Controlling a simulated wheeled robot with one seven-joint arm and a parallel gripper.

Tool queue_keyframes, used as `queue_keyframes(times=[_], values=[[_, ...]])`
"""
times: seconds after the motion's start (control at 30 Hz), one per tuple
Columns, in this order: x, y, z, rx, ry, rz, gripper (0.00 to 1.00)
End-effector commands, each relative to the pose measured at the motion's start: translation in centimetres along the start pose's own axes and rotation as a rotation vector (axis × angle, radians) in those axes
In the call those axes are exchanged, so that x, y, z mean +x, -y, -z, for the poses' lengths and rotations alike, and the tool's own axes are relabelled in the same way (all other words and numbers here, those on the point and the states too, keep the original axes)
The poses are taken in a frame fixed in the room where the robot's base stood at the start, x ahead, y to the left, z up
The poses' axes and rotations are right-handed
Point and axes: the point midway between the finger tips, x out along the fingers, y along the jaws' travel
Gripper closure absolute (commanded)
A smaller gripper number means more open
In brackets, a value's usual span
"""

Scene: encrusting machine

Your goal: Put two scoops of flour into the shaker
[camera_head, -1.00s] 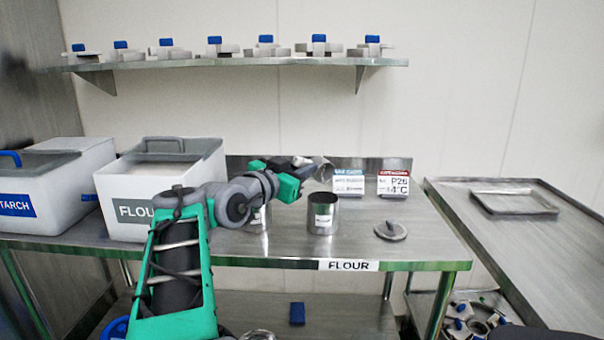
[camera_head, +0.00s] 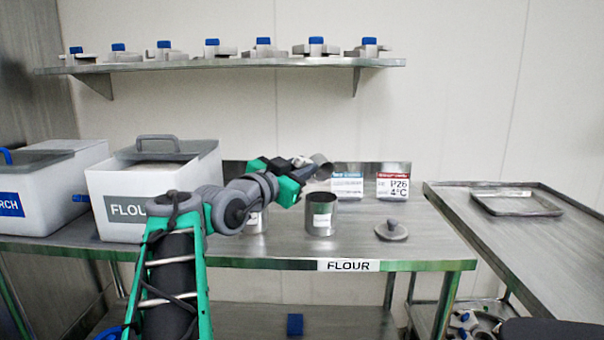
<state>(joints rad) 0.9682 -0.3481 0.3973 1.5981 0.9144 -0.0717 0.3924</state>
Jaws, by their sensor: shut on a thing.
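My gripper (camera_head: 296,172) is shut on a metal scoop (camera_head: 322,166), whose cup is tilted and held above and slightly behind an open metal shaker (camera_head: 321,216). The shaker stands upright on the steel table with a small white label on its front. A second metal can (camera_head: 256,219) stands to its left, partly hidden by my arm. The flour bin (camera_head: 115,209) is white with a grey label and stands at the left, partly behind my arm. I cannot see whether the scoop holds flour.
A round lid with a knob (camera_head: 391,230) lies on the table right of the shaker. Two sign cards (camera_head: 392,188) stand at the back. A starch bin (camera_head: 40,190) is at far left. A side table with a tray (camera_head: 516,203) is at right. A shelf (camera_head: 220,65) hangs above.

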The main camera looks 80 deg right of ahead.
Motion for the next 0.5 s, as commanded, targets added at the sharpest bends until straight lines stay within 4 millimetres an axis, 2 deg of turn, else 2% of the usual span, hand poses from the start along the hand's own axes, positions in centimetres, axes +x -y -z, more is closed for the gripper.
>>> queue_keyframes(times=[0.5], values=[[-0.30, -0.70, -0.30, 0.078, -0.039, 0.011, 1.00]])
